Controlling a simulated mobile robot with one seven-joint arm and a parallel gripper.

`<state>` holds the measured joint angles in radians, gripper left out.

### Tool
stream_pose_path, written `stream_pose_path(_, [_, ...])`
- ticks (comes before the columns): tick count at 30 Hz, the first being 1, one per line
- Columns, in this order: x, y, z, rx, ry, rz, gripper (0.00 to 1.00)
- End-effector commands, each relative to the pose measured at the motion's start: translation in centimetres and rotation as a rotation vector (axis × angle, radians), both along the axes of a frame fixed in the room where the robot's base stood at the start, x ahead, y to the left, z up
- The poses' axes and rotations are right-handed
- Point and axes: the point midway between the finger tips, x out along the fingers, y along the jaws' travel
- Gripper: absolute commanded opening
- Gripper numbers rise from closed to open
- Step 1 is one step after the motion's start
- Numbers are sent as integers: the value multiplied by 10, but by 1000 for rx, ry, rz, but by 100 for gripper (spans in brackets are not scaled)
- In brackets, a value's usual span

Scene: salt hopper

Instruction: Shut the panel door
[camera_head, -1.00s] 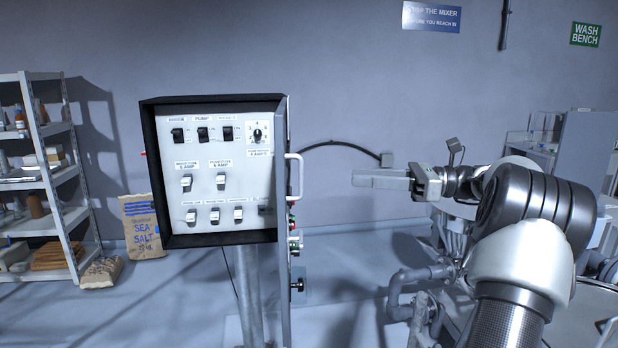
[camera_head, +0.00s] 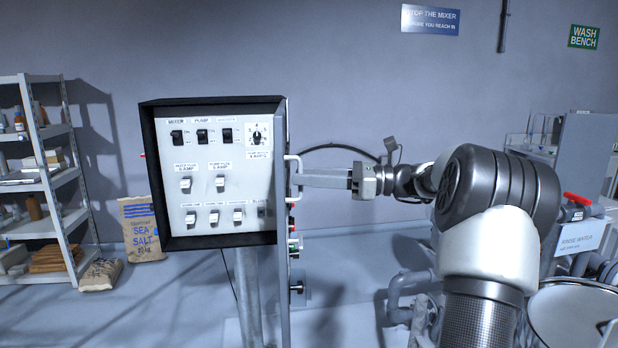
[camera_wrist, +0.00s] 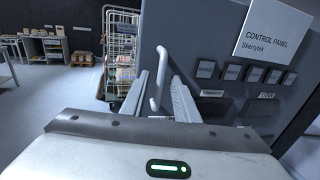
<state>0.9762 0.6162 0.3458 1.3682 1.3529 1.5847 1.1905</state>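The panel door (camera_head: 284,270) stands open and shows nearly edge-on at the right side of the control box (camera_head: 148,170). Its front face (camera_wrist: 205,35) is grey in the wrist view, with a "CONTROL PANEL" label. A white bar handle (camera_head: 293,158) sticks out from the door. My gripper (camera_head: 303,178) reaches it from the right with its fingertips at the handle. In the wrist view my gripper (camera_wrist: 159,78) is open, and the handle (camera_wrist: 161,62) shows between its two fingers, apparently with gaps. Contact cannot be told.
The open box shows several switches and a dial. A post (camera_head: 247,295) carries it. Knobs and buttons (camera_head: 296,244) stick out below the handle. A shelf (camera_head: 45,170) and salt bag (camera_head: 142,230) stand left. Pipes (camera_head: 410,285) and a round vessel (camera_head: 570,310) are at right.

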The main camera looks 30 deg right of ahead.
Motion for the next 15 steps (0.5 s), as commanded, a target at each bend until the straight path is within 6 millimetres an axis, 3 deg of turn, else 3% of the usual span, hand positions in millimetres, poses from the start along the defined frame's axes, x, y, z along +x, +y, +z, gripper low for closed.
stream_pose_path(1, [0,0,0,0,0,0,26])
stream_pose_path(6, [0,0,0,0,0,0,0])
stream_pose_path(15, [0,2,0,0,0,-3,0])
